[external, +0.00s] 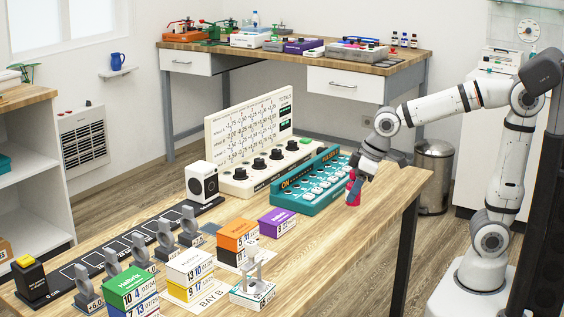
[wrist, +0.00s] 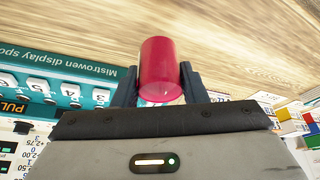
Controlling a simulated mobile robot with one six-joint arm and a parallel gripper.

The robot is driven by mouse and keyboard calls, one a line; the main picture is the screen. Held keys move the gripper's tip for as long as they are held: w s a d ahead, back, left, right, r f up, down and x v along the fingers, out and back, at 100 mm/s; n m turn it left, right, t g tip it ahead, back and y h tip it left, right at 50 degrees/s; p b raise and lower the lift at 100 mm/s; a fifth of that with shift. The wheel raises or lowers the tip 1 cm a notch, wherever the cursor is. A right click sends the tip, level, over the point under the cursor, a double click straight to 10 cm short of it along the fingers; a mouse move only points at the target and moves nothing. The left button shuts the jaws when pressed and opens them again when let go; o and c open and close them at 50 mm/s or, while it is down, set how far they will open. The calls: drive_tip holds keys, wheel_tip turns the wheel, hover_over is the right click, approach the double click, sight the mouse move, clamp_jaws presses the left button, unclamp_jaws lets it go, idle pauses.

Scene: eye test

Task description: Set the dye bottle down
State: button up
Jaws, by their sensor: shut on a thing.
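The dye bottle (external: 352,198) is a small crimson-red cylinder near the right end of the wooden table (external: 375,215). My gripper (external: 355,183) is shut on it from above and behind, with dark fingers on either side. In the wrist view the bottle (wrist: 158,55) sits between the two fingertips of my gripper (wrist: 157,72).
A teal panel with white numbered keys (external: 318,183) stands just left of the bottle. Behind it is a cream panel with black knobs (external: 250,135). Coloured boxes (external: 236,235) and grey stands crowd the near left. The table's right end is bare.

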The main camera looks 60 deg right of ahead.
drive_tip(key=shift+f+b, duration=0.35)
drive_tip(key=shift+f, duration=1.1)
drive_tip(key=shift+f, duration=0.1)
drive_tip(key=o, duration=1)
drive_tip(key=shift+o, duration=0.2)
drive_tip(key=shift+r, duration=0.25)
drive_tip(key=p+v, duration=0.4)
drive_tip(key=v, duration=0.7)
drive_tip(key=shift+s+r, duration=0.2)
drive_tip(key=shift+r, duration=0.1)
drive_tip(key=shift+d, duration=0.1)
